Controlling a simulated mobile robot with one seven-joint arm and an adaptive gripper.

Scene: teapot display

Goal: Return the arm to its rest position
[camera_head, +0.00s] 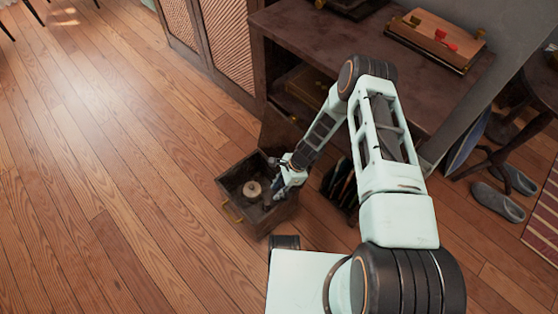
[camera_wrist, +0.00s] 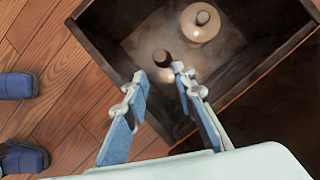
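My arm reaches down to an open dark wooden drawer box (camera_head: 232,186) beside the cabinet. My gripper (camera_head: 280,178) is at the box's right side in the head view. In the wrist view, my gripper (camera_wrist: 160,73) has its two blue-padded fingers apart, with nothing clearly held between them. A round cream piece with a brown knob (camera_wrist: 203,24) lies in the box, and it also shows in the head view (camera_head: 252,188). A small dark brown knob-like thing (camera_wrist: 163,58) shows just beyond the fingertips; I cannot tell whether they touch it.
The dark wooden cabinet (camera_head: 300,45) stands behind my arm, with a wooden box (camera_head: 436,38) on top. Grey slippers (camera_head: 498,202) and a dark stool (camera_head: 490,155) are at the right. The wooden floor (camera_head: 95,170) at the left is clear.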

